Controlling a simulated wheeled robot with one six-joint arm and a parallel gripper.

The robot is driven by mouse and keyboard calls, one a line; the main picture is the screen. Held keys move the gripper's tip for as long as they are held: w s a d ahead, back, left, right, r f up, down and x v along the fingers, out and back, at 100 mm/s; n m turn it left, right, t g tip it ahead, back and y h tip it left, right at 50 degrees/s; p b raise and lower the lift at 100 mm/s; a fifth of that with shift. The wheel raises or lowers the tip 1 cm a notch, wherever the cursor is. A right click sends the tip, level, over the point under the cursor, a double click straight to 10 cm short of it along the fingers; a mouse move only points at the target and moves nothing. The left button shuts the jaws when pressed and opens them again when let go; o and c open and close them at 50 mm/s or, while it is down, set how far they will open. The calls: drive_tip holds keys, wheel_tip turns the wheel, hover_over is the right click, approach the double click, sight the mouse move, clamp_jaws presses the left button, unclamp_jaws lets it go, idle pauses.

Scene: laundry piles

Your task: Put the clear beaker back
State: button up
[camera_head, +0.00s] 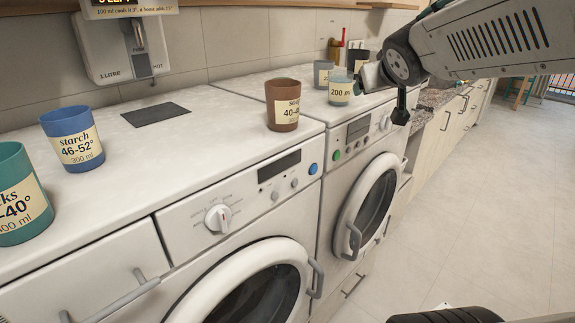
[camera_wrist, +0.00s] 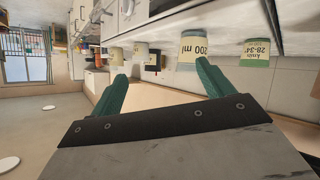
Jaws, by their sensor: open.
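The clear beaker (camera_head: 340,90) is a small pale see-through cup with a "200 ml" label. It stands upright on the far white machine top, near its front edge. In the wrist view, which is upside down, the beaker (camera_wrist: 188,62) shows beyond the tip of the right-hand green finger. My gripper (camera_head: 385,88) is beside the beaker, on its right in the head view. In the wrist view my gripper (camera_wrist: 160,85) has its two green fingers spread, with nothing held between them.
A brown cup (camera_head: 283,104), blue cup (camera_head: 72,138) and teal cup (camera_head: 20,195) stand on the nearer top, with a dark flat pad (camera_head: 155,114). Another labelled cup (camera_wrist: 257,53) shows in the wrist view. The floor (camera_head: 480,220) is clear.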

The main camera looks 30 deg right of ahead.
drive_tip(key=s+a+f+n+g+y, duration=0.1)
drive_tip(key=s+a+f+g+y, duration=0.2)
drive_tip(key=s+a+f, duration=0.4)
drive_tip(key=s+a+f+n+g+y, duration=0.1)
drive_tip(key=s+a+f+g+y, duration=0.2)
drive_tip(key=s+a, duration=0.9)
wheel_tip(320, 180, down, 4)
drive_tip(key=s+g, duration=0.1)
drive_tip(key=g, duration=0.2)
drive_tip(key=shift+s+f+n+g, duration=0.2)
drive_tip(key=shift+s+n+g, duration=0.1)
drive_tip(key=shift+n, duration=0.1)
drive_tip(key=shift+a, duration=0.1)
